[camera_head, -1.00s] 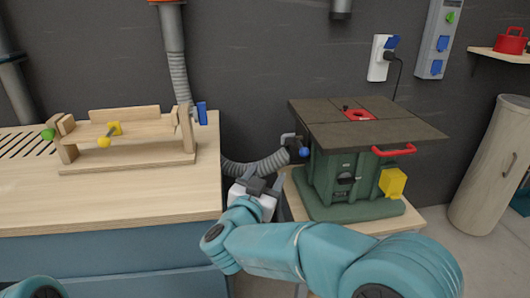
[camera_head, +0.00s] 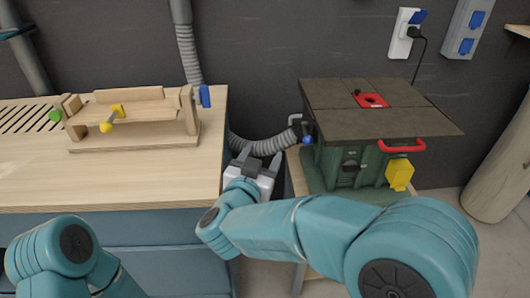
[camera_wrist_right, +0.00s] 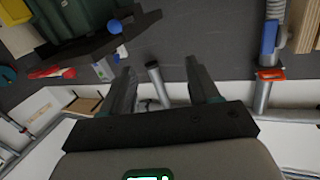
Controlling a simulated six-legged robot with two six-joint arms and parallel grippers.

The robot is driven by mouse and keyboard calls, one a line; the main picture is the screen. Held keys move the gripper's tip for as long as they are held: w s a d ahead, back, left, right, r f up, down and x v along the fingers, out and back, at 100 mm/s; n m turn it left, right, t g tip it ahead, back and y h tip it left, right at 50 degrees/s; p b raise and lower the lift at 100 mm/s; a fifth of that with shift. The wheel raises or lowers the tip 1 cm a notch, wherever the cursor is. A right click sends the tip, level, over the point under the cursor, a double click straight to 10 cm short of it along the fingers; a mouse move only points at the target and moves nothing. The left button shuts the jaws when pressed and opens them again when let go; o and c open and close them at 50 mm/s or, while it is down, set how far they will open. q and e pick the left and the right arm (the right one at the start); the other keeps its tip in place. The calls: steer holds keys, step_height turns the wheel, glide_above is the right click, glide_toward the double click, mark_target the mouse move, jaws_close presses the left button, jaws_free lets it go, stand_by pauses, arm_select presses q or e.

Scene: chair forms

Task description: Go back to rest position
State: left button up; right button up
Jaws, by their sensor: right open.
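My right gripper (camera_head: 262,155) is open and empty. It is in front of the gap between the wooden workbench and the green machine. In the right wrist view its two fingers (camera_wrist_right: 158,68) stand apart with nothing held between them. My right arm crosses the lower right of the head view. Part of my left arm shows at the lower left, but its gripper is out of view.
A wooden workbench (camera_head: 60,185) with a wooden jig (camera_head: 135,118) is at the left. A green machine with a dark top (camera_head: 375,120) is at the right. A grey hose (camera_head: 262,145) runs between them. A dark wall is behind.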

steer(key=shift+s+a, duration=0.1)
steer(key=w+d+f+g+h+p, duration=0.1)
steer(key=d+f+g+p, duration=0.1)
steer(key=d+f+p, duration=0.5)
steer(key=d+f+g+h, duration=0.15)
steer(key=d+f, duration=0.45)
steer(key=d, duration=0.6)
steer(key=s+d+f+n+g+y+p, duration=0.25)
steer(key=s+f+g+y, duration=0.2)
steer(key=s+f, duration=0.5)
steer(key=s+a+f+g+y, duration=0.4)
steer(key=s+a, duration=0.2)
steer(key=s, duration=0.4)
steer(key=s+a+f+g+y, duration=0.3)
steer(key=s+a+f, duration=0.1)
steer(key=s, duration=0.6)
steer(key=shift+s+a+n+g+y+p, duration=0.2)
steer(key=shift+a+n+g+y+p, duration=0.25)
steer(key=shift+a, duration=0.4)
